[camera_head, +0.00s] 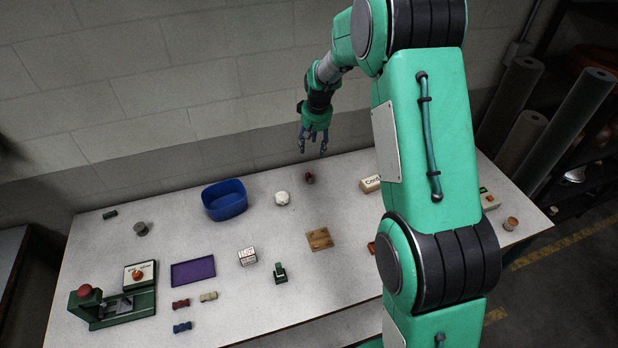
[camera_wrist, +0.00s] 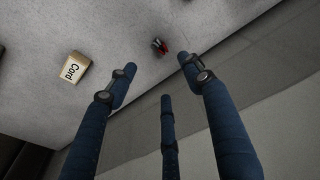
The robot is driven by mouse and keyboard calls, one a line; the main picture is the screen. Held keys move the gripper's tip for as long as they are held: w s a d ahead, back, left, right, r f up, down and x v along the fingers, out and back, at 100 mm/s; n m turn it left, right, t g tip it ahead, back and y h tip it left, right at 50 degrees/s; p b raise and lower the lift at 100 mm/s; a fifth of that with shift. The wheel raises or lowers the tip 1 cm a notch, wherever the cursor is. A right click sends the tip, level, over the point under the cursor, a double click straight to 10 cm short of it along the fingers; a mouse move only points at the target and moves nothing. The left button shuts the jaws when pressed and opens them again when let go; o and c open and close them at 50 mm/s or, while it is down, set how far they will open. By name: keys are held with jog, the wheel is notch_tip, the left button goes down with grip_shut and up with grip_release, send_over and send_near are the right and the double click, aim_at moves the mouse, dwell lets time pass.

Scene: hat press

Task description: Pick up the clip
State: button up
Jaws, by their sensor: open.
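A small red and dark object (camera_head: 309,177) lies on the table near its back edge; it may be the clip, but it is too small to be sure. It also shows in the wrist view (camera_wrist: 160,46), beyond my fingertips and between them. My gripper (camera_head: 313,150) has blue fingers, is open and empty, and hangs above the back of the table, apart from the object. The fingers also show in the wrist view (camera_wrist: 157,68). A small dark green upright item (camera_head: 280,273) stands at the front middle; I cannot tell whether it is a clip.
A cream box marked "Cord" (camera_head: 370,184) stands right of the red object, and a white lump (camera_head: 282,198) lies left of it. A blue bin (camera_head: 225,200), purple tray (camera_head: 193,272), wooden square (camera_head: 319,239) and green press (camera_head: 115,305) are farther left or forward. A wall stands behind.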

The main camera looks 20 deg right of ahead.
jog(key=w+d+f, duration=0.1)
jog(key=w+f, duration=0.2)
jog(key=f, duration=0.4)
jog(key=shift+w+d+f, duration=0.15)
jog(key=shift+d+f, duration=0.05)
jog(key=shift+f, duration=0.05)
send_over(311, 175)
jog(key=shift+s+d+f, duration=0.1)
jog(key=shift+s+f, duration=0.05)
jog(key=shift+f, duration=1.25)
jog(key=shift+s+a+f, duration=0.1)
jog(key=shift+s+f, duration=0.05)
jog(key=shift+f, duration=1.3)
jog(key=shift+s+d+f, duration=0.1)
jog(key=shift+s+f, duration=0.05)
jog(key=shift+f, duration=1.25)
jog(key=shift+w+f, duration=0.2)
jog(key=shift+f, duration=1.1)
jog(key=shift+w+f, duration=0.2)
jog(key=shift+f, duration=1.05)
jog(key=c, duration=1.2)
